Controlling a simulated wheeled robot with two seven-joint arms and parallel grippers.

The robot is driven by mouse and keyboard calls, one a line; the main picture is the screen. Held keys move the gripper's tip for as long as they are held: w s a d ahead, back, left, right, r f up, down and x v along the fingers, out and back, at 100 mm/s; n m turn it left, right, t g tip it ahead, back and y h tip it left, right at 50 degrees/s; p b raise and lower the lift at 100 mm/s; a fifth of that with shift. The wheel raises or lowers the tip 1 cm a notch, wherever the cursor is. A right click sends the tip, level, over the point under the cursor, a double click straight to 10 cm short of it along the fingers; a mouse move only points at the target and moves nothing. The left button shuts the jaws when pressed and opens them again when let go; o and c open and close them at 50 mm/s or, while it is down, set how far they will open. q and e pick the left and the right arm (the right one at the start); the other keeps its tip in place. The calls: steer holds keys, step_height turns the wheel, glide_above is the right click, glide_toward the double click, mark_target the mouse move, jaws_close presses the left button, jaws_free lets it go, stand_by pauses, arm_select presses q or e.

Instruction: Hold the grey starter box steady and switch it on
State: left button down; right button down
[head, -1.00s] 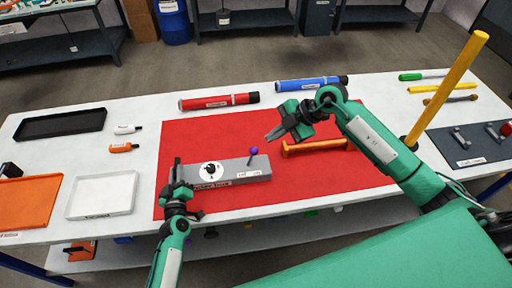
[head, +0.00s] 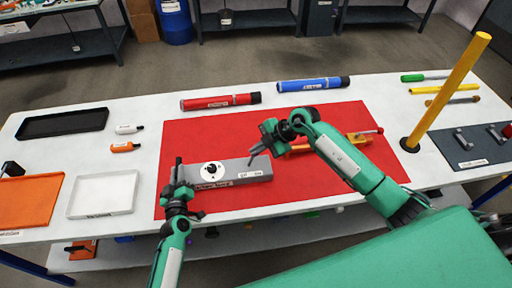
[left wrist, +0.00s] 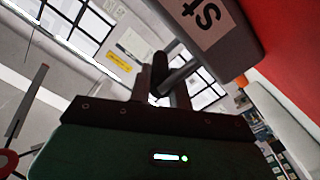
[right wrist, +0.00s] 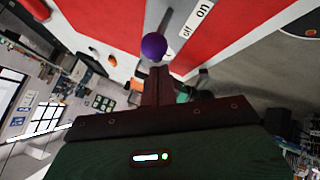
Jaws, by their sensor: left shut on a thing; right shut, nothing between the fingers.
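The grey starter box (head: 232,179) lies on the red mat with a dial (head: 211,170) on its top and an off/on label (head: 251,175). My left gripper (head: 177,172) is at the box's left end, shut on a grey bar there; the bar shows between the fingers in the left wrist view (left wrist: 178,75). My right gripper (head: 258,149) is shut and empty at the lever near the box's right end. In the head view it hides the lever's knob. In the right wrist view the purple knob (right wrist: 154,46) sits just beyond the shut fingertips; I cannot tell whether they touch.
The red mat (head: 310,183) is clear in front of the box. An orange handle (head: 300,150) lies partly behind my right arm. A red tube (head: 220,101) and a blue tube (head: 313,84) lie behind the mat. A yellow post (head: 446,92) stands right.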

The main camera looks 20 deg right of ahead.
arm_select(q)
steer(key=shift+f, duration=0.1)
arm_select(e)
steer(key=shift+d, duration=0.15)
steer(key=shift+s+d+f, duration=0.1)
steer(key=shift+d+f, duration=0.1)
steer(key=shift+d, duration=0.25)
steer(key=shift+d+f, duration=0.2)
steer(key=shift+d, duration=0.25)
steer(key=shift+a, duration=0.15)
steer(key=s+a+r, duration=0.2)
steer(key=a+r, duration=0.1)
steer(key=r, duration=0.1)
steer(key=d+f+v, duration=0.1)
steer(key=v, duration=0.8)
steer(key=shift+d, duration=0.35)
